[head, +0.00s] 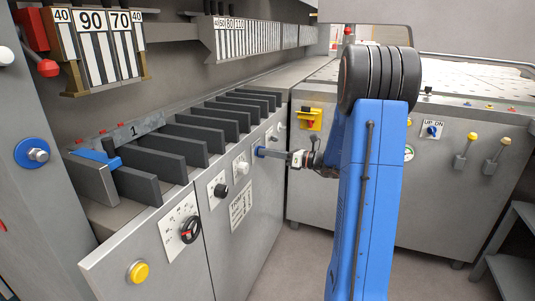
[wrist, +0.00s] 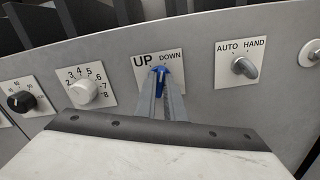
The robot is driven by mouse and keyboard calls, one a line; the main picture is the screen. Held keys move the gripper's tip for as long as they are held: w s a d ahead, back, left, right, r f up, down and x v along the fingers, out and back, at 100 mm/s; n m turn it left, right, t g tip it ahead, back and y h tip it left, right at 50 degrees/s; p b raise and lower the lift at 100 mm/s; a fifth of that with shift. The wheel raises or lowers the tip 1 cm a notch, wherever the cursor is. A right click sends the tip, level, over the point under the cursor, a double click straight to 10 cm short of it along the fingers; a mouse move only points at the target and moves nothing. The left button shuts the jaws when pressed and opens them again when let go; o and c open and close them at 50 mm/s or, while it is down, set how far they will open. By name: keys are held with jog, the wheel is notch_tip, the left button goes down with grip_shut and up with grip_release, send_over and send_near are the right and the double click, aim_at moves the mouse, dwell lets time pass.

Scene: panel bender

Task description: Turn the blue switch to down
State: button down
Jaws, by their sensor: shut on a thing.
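The blue switch (wrist: 162,74) sits on a white plate marked UP and DOWN (wrist: 172,57) on the grey front panel in the wrist view. My gripper (wrist: 161,84) is shut on it, with one finger on each side. In the head view my gripper (head: 268,153) reaches left to the machine's front panel, where the switch is mostly hidden.
A white numbered dial (wrist: 89,92) is left of the switch, and a grey AUTO/HAND switch (wrist: 245,67) is right. In the head view another blue switch (head: 432,131), marked UP DN, is on the right cabinet.

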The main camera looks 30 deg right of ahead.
jog(key=shift+m, duration=1.2)
jog(key=c, duration=1.8)
grip_release()
jog(key=shift+c, duration=0.2)
jog(key=shift+s+d, duration=0.1)
jog(key=shift+d, duration=0.05)
jog(key=v, duration=1.7)
jog(key=shift+f, duration=0.1)
